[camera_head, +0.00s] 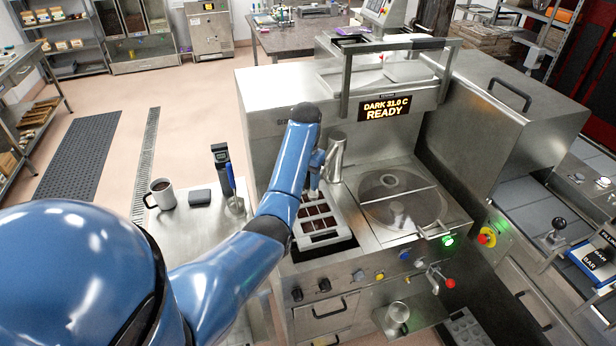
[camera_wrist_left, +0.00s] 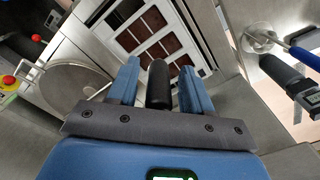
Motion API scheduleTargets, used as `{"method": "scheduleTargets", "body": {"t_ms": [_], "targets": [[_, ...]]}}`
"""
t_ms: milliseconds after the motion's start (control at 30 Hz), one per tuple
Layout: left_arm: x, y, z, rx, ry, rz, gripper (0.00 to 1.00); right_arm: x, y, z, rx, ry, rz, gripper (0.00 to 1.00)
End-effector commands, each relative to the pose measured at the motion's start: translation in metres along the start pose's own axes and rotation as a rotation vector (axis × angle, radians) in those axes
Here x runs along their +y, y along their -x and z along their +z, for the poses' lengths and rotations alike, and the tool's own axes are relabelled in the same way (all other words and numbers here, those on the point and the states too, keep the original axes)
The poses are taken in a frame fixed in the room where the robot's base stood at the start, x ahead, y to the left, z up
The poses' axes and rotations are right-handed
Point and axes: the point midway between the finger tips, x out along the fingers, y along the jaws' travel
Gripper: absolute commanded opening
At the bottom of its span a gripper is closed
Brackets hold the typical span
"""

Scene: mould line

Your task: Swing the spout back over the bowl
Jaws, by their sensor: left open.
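The metal spout (camera_head: 335,157) stands at the back left of the machine, to the left of the round bowl (camera_head: 398,189) with its clear-looking lid. Its lower end is at the back of the mould (camera_head: 319,222), which has dark brown cavities; my arm partly hides the spot. My left gripper (camera_head: 317,172) is beside the spout. In the left wrist view my left gripper (camera_wrist_left: 159,78) is open, with a black handle (camera_wrist_left: 157,84) between its two blue fingers. Whether a finger touches the handle I cannot tell. The bowl (camera_wrist_left: 78,88) also shows there at left.
A display (camera_head: 384,108) reads DARK 31.0 C READY. A metal frame (camera_head: 345,80) rises behind the bowl. A red emergency button (camera_head: 487,237) is at the right.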

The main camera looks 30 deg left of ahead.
Motion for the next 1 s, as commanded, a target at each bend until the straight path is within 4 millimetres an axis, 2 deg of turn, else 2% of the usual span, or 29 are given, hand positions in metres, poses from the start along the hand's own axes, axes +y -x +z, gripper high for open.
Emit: {"method": "scheduleTargets", "body": {"t_ms": [267, 500, 600, 1000], "targets": [[0.0, -0.0003, 0.0002, 0.001, 0.0, 0.0, 0.48, 0.0, 0.0, 0.0001, 0.0, 0.0, 0.0, 0.0], [0.0, -0.0002, 0.0002, 0.0, 0.0, 0.0, 0.11, 0.0, 0.0, 0.0001, 0.0, 0.0, 0.0, 0.0], [0.0, -0.0001, 0.0002, 0.0, 0.0, 0.0, 0.0, 0.0, 0.0, 0.0, 0.0, 0.0, 0.0, 0.0], [0.005, -0.0015, -0.0041, -0.001, 0.006, 0.0, 0.0, 0.0, -0.0002, 0.0052, 0.0, 0.0, 0.0, 0.0]]}}
